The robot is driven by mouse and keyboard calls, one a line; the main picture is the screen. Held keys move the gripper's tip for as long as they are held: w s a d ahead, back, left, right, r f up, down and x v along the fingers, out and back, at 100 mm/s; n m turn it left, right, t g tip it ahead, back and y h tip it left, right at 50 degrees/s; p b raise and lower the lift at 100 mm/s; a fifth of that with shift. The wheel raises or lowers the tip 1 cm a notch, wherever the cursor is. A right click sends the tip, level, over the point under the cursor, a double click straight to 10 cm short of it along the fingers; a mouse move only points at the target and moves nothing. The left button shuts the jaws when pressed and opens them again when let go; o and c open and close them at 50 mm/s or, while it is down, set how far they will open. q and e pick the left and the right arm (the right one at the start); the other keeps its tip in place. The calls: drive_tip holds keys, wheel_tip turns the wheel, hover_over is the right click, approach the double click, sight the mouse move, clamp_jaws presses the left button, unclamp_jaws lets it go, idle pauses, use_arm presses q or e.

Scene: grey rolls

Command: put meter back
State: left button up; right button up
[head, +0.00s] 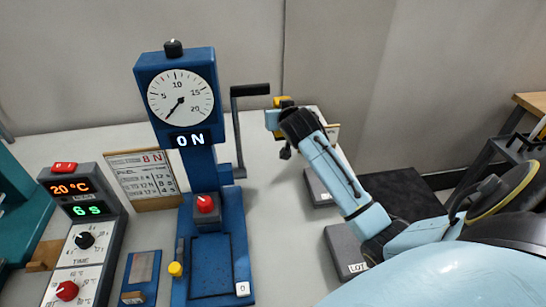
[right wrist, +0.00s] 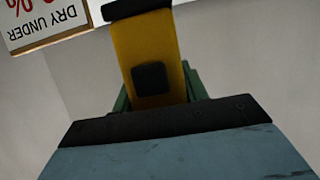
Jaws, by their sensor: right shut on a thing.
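The meter appears to be the yellow body with a black square patch (right wrist: 155,45) in the right wrist view, a dark piece across its top end. In the head view a small yellow part of it (head: 284,102) shows at the end of my right arm. My right gripper (head: 279,117) is shut on it, held in the air right of the blue gauge stand. Green parts (right wrist: 196,82) show at both sides of the yellow body; I cannot tell what they belong to. The fingertips are mostly hidden. My left gripper is in neither view.
A blue stand with a dial gauge (head: 180,98) and a crank (head: 249,90) stands left of my gripper. A timer box (head: 86,242) is far left. Grey blocks (head: 345,247) lie under my right arm. A "DRY UNDER" card (right wrist: 45,20) is near the meter.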

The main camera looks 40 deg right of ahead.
sight(282, 139)
drive_tip(key=f+b, duration=0.1)
drive_tip(key=f, duration=0.5)
drive_tip(key=d+f+b, duration=0.1)
drive_tip(key=f, duration=0.2)
drive_tip(key=shift+w+f+b, duration=0.15)
drive_tip(key=shift+f+b, duration=0.15)
drive_tip(key=shift+f, duration=0.3)
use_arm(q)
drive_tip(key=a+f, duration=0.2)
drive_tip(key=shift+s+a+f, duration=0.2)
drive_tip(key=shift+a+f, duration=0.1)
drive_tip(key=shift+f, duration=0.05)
use_arm(e)
drive_tip(key=shift+f, duration=0.1)
drive_tip(key=o, duration=1.2)
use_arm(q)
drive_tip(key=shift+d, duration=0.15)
